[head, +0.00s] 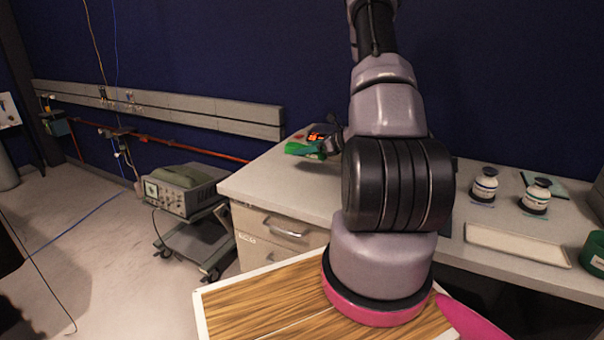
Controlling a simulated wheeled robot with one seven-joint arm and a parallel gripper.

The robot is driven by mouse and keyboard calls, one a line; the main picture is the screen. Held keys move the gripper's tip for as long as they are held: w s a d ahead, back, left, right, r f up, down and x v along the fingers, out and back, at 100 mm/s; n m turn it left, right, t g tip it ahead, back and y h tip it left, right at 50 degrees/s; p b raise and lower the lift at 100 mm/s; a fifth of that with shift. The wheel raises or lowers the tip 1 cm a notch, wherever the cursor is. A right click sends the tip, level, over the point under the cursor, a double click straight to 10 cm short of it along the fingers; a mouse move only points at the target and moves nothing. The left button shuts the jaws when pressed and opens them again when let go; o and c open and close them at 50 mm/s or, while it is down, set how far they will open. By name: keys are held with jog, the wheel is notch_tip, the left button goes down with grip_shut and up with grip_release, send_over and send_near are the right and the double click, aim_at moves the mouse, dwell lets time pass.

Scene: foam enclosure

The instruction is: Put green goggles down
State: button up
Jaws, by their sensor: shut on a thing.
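The green goggles (303,149) are at the back left of the grey-white counter (275,178). My gripper (322,148) is at their right side, low over the counter, and is shut on them. Only part of the gripper and the goggles shows, because my arm covers the area to the right. I cannot tell whether the goggles touch the counter top.
A small orange and black item (317,136) lies just behind the goggles. The counter's left front is clear.

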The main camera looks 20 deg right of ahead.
aim_at(305, 177)
notch_tip(305, 177, down, 8)
jog(key=shift+r, duration=0.25)
jog(key=shift+f, duration=0.1)
jog(key=o, duration=1.4)
